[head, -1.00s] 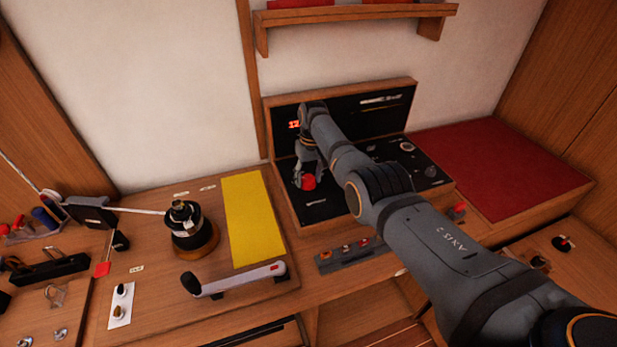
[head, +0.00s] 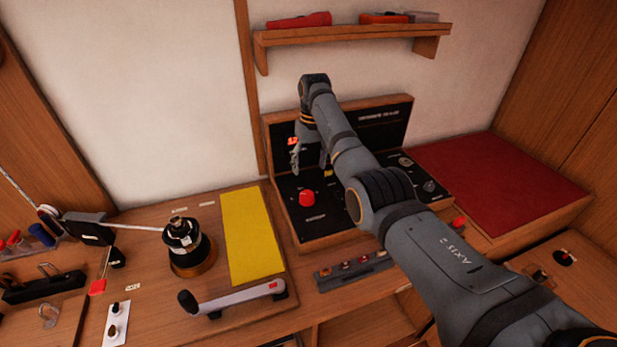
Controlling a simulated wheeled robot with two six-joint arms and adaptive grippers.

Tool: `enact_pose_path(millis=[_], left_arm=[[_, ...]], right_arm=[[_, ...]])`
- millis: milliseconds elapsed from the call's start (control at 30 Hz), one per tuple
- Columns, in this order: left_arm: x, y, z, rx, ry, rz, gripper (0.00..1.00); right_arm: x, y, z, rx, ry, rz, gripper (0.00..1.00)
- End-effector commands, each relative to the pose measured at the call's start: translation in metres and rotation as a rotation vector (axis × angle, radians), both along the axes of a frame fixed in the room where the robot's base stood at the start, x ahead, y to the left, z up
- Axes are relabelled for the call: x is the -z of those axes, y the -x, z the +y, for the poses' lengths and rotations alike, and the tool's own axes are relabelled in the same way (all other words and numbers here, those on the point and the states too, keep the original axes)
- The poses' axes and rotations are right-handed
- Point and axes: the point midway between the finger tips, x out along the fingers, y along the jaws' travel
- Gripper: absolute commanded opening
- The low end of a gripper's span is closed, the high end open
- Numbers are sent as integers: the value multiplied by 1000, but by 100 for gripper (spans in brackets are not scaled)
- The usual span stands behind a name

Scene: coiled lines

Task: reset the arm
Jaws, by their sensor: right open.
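My right arm reaches in from the lower right over the black control panel (head: 345,222) in its wooden case. My right gripper (head: 310,168) is open and empty, pointing down above the panel. A red knob (head: 306,198) stands on the panel just below the gripper, apart from it. My arm hides part of the panel. A lit red display shows beside the gripper on the panel's upright back. My left gripper is not in view.
A black winch drum (head: 186,245) with a taut line stands left, beside a yellow mat (head: 252,236). A crank handle (head: 232,299) lies in front. A red pad (head: 500,185) is at right. A wooden shelf (head: 350,35) hangs above.

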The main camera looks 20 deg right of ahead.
Motion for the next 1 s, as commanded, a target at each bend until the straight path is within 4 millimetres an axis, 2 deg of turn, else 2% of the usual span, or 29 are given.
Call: enact_pose_path(millis=[533, 800, 1000], left_arm=[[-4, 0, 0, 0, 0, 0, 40], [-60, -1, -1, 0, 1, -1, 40], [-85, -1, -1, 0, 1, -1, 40]], right_arm=[[-10, 0, 0, 0, 0, 0, 68], [-66, 0, 0, 0, 0, 0, 68], [-90, 0, 0, 0, 0, 1, 68]])
